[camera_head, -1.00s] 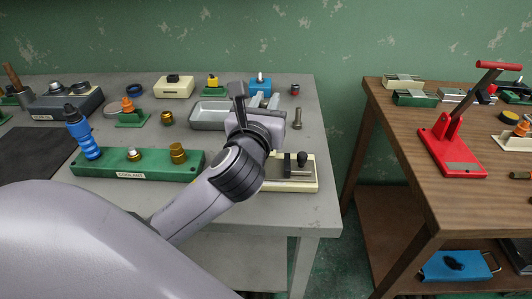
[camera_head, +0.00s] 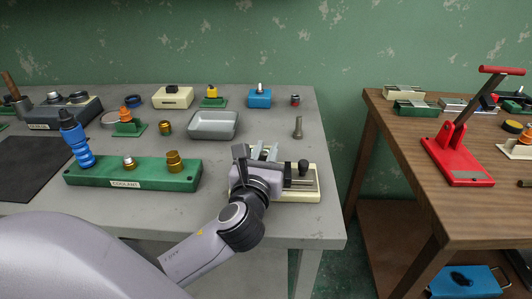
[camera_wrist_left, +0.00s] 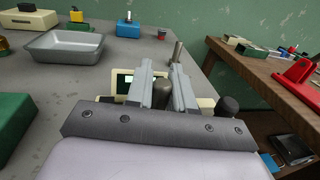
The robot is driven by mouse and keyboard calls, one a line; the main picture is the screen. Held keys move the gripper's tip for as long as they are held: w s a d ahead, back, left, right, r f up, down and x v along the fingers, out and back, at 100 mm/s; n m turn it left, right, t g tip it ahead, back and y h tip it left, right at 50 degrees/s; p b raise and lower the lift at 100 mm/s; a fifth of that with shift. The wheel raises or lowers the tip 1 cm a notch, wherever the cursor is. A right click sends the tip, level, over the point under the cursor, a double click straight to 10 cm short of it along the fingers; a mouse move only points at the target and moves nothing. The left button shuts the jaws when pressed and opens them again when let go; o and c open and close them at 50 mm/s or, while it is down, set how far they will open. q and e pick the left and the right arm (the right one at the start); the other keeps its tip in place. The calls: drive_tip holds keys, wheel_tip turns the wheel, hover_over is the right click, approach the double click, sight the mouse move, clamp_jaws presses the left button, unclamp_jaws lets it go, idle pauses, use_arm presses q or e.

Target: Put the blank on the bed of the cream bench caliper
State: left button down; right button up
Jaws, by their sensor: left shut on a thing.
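The cream bench caliper (camera_head: 298,196) lies at the front right of the grey table, with a black knob and a dark rail at its right end. My left gripper (camera_head: 264,152) is over its left part and hides much of it. In the left wrist view, the gripper fingers (camera_wrist_left: 163,72) are shut on the blank (camera_wrist_left: 162,94), a dark, round-topped cylinder held upright. The caliper's cream body (camera_wrist_left: 205,102) and a small green display show around the fingers. I cannot tell whether the blank touches the bed. My right gripper is out of view.
A green block (camera_head: 135,177) with a blue handle and brass fittings stands left of my gripper. Behind are a grey tray (camera_head: 213,125) and an upright metal pin (camera_head: 298,128). A wooden table (camera_head: 405,160) with a red lever press stands right, across a gap.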

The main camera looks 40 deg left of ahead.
use_arm(q)
drive_tip(key=shift+f, duration=0.15)
drive_tip(key=c, duration=1)
unclamp_jaws()
drive_tip(key=shift+s+d, duration=0.1)
drive_tip(key=shift+s, duration=0.05)
drive_tip(key=v, duration=1)
drive_tip(key=shift+s, duration=0.1)
drive_tip(key=shift+v, duration=0.75)
